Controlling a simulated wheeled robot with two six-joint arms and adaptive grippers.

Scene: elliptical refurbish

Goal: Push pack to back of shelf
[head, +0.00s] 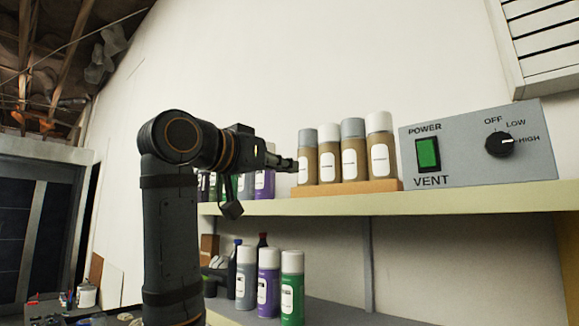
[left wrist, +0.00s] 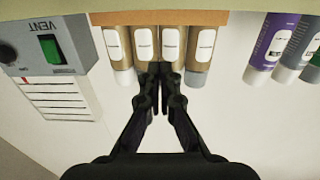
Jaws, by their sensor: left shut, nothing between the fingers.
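The pack is a row of several tan spray cans (head: 353,163) with white labels and grey or white caps. They stand upright on a brown tray (head: 352,188) on the upper shelf (head: 460,202). My left gripper (head: 287,163) is shut and empty, at can height by the left end of the row. In the left wrist view, which is upside down, the closed fingertips (left wrist: 161,74) point at the middle cans (left wrist: 146,44) near their caps. I cannot tell whether they touch. My right gripper is not in view.
A grey vent control box (head: 478,146) with a green switch stands right of the pack. Purple and other cans (head: 265,184) stand left of it, partly behind my arm. Several cans (head: 268,284) stand on the lower shelf. A white wall (head: 300,70) rises behind.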

